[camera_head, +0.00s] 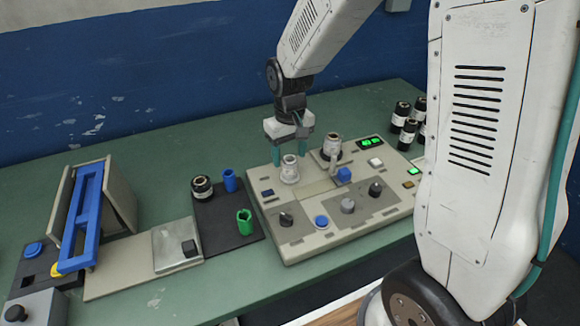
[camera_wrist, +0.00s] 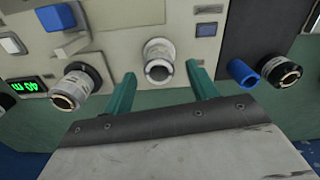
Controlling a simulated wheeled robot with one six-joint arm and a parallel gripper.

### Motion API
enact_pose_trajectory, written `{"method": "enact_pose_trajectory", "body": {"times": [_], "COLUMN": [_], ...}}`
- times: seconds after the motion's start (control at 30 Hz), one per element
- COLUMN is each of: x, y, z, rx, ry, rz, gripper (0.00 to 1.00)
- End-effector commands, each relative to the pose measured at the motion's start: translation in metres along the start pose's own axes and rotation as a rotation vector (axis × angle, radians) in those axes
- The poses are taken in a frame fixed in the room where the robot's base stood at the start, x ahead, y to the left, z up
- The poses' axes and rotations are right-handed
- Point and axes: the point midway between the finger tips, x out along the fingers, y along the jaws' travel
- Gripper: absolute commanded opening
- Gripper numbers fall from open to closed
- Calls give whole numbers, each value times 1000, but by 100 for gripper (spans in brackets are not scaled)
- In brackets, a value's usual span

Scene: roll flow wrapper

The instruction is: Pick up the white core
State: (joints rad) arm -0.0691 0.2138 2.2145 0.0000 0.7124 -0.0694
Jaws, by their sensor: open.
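The white core (camera_head: 289,169) stands upright on the beige control panel, toward its back left. In the wrist view the white core (camera_wrist: 158,62) is a pale tube with an open end, seen between the two green fingertips. My gripper (camera_head: 290,150) is open, with its teal fingers pointing down over the white core, one on each side. In the wrist view my gripper (camera_wrist: 158,85) holds nothing, and a gap shows between each finger and the core. I cannot tell how far down the fingers reach beside it.
A dark-and-white roll (camera_head: 332,147) stands right of the core on the control panel (camera_head: 320,228), near a blue block (camera_head: 344,174) and knobs. A blue cup (camera_head: 229,180), a roll (camera_head: 202,188) and a green cup (camera_head: 244,222) stand on a black mat at left. Several rolls (camera_head: 408,125) stand at right.

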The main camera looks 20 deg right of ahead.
Motion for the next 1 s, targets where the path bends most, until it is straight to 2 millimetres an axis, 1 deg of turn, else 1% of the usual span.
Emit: {"method": "enact_pose_trajectory", "body": {"times": [0.03,0.1,0.2,0.47,0.57,0.6,0.63,0.67,1.0], "x": [10,19,28,30,30,30,30,30,28], "y": [1,1,1,1,1,1,1,1,1], "z": [1,0,0,0,0,0,0,0,0], "rx": [1,0,1,1,1,1,1,1,1], "ry": [-6,-4,-1,0,0,0,0,0,1], "rz": [0,0,0,0,0,0,0,0,0], "gripper": [58,58,58,58,33,22,14,10,10]}}
